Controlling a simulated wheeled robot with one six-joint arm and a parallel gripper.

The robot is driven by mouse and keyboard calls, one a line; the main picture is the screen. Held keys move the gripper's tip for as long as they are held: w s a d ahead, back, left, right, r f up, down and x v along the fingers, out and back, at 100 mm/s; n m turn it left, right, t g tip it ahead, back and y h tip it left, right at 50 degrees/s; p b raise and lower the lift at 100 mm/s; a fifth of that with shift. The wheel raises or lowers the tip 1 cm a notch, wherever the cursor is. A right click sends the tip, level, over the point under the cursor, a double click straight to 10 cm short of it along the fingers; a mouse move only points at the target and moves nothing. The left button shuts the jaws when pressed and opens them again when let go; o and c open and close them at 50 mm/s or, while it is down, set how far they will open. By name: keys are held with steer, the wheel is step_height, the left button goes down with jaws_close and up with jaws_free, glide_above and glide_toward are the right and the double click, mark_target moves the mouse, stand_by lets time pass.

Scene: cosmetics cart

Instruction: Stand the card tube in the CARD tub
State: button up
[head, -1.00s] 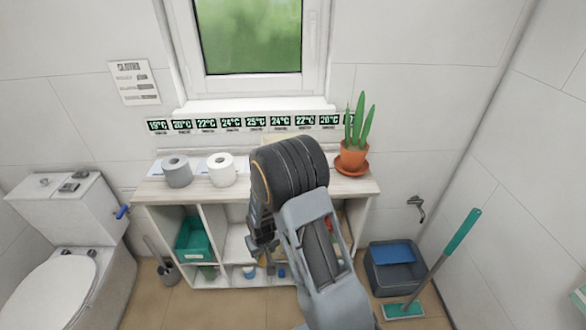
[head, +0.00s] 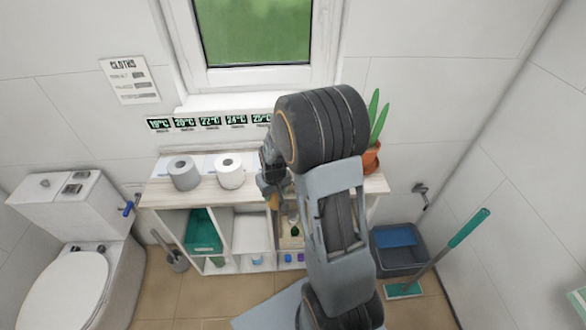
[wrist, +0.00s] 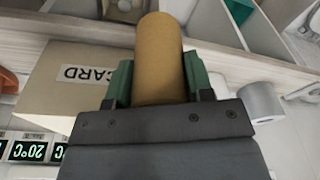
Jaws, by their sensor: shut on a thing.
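The card tube (wrist: 160,60) is a plain brown cylinder. My gripper (wrist: 157,82) is shut on it, with a green finger on each side. In the head view my gripper (head: 270,186) is small and partly hidden by my arm, at about the height of the cart top. The CARD tub (wrist: 70,105) is a tan box whose label reads upside down in the wrist view. It lies behind and beside the tube there, and the tube overlaps its edge. I cannot tell whether they touch. My arm hides the tub in the head view.
A grey roll (head: 183,173) and a white roll (head: 230,173) stand on the left of the cart top (head: 160,192). A potted plant (head: 372,157) stands at the right end, partly behind my arm. Temperature displays (head: 210,122) line the wall behind.

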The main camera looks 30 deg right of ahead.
steer(key=d+r, duration=0.8)
steer(key=r, duration=0.3)
steer(key=d+r, duration=0.8)
steer(key=r, duration=0.4)
steer(key=shift+w+r, duration=0.3)
steer(key=shift+w, duration=0.1)
